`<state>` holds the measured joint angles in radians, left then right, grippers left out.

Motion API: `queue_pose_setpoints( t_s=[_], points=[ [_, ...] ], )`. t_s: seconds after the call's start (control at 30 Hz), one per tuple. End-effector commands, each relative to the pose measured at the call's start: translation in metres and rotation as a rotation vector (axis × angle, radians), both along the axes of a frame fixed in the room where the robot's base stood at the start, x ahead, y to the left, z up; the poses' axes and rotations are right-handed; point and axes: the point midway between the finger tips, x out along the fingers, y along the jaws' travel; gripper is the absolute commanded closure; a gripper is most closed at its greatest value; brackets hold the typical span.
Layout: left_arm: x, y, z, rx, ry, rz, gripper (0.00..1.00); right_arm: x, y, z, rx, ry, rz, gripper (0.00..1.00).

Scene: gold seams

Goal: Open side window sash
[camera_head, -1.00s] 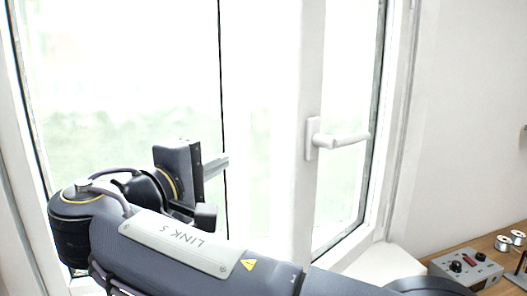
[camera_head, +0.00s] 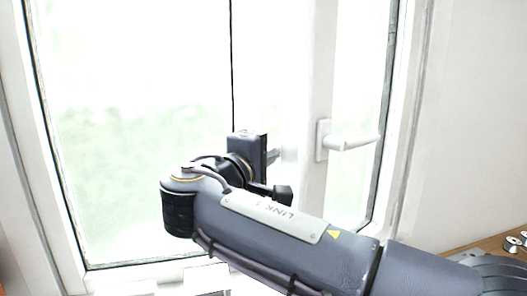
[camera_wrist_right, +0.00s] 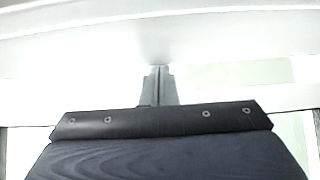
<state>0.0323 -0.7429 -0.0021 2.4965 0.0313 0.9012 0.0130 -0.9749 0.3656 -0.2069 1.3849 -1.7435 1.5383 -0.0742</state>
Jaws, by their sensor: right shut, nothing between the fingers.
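The window has a white frame with a left sash, whose pane (camera_head: 130,120) is large and bright, and a narrower right sash pane (camera_head: 362,85). A white lever handle (camera_head: 348,141) sits on the upright between them, its lever pointing right, about level. My right gripper (camera_head: 285,154) is left of the handle, apart from it in the head view, in front of the white upright. In the right wrist view its fingers (camera_wrist_right: 158,88) are together with nothing between them, pointing at a pale, overexposed surface. My left gripper is in neither view.
A white wall (camera_head: 475,120) stands to the right of the window. At the lower right a wooden bench top (camera_head: 490,246) carries small spools (camera_head: 513,243). My right forearm covers the lower right of the window. White shapes at the bottom are unclear.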

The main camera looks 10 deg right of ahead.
Motion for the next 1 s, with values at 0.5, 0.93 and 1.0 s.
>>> queue_pose_setpoints(
  t_s=[0.5, 0.93, 1.0],
  points=[
    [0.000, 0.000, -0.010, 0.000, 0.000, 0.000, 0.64, -0.015, -0.004, -0.002, 0.004, -0.003, 0.033, 1.00],
    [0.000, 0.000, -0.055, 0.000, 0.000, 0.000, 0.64, -0.117, -0.056, -0.004, 0.009, -0.010, 0.285, 1.00],
    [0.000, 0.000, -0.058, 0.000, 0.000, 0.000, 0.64, -0.138, -0.070, -0.003, 0.009, -0.010, 0.340, 1.00]
  ],
)
